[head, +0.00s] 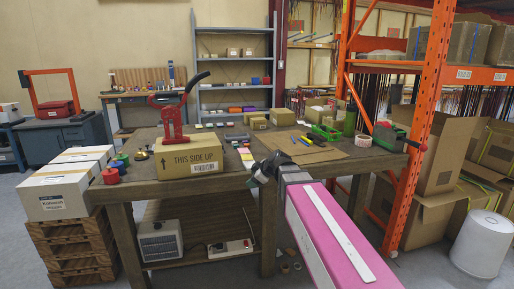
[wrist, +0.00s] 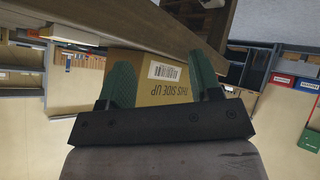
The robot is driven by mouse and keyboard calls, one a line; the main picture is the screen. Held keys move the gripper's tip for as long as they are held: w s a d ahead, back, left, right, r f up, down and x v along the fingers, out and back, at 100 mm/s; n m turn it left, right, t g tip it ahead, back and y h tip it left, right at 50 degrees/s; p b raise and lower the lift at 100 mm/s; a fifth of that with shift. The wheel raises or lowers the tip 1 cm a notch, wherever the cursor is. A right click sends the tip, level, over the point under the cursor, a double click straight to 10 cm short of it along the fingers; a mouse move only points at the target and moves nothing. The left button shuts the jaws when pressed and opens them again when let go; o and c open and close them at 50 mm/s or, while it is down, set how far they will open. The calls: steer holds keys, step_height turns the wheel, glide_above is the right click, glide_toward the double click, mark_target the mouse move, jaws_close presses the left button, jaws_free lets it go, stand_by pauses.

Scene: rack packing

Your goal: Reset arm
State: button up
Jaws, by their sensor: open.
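My gripper (head: 262,170) is at the front edge of the workbench (head: 160,190), at the end of my pink arm. In the wrist view my gripper (wrist: 162,62) shows two green fingers spread apart, with nothing held between them. A cardboard box marked "THIS SIDE UP" (head: 190,165) sits on the bench to the left of my gripper in the head view. The box also shows beyond the fingers in the wrist view (wrist: 160,92), apart from them.
Pens and a green tool lie on a cardboard sheet (head: 310,152) to the right. An orange rack post (head: 418,120) stands at the bench's right. White boxes on pallets (head: 55,192) stand left.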

steer(key=s+d+f+m+g+h, duration=0.3)
steer(key=s+d+f+m, duration=0.4)
steer(key=d+f, duration=0.3)
steer(key=s+d+f+m+g+h, duration=0.3)
steer(key=s+d+f+m, duration=0.5)
steer(key=f, duration=0.6)
steer(key=shift+s+d+f+m+h, duration=0.3)
steer(key=shift+s+d+h, duration=0.4)
steer(key=shift+s+d, duration=0.55)
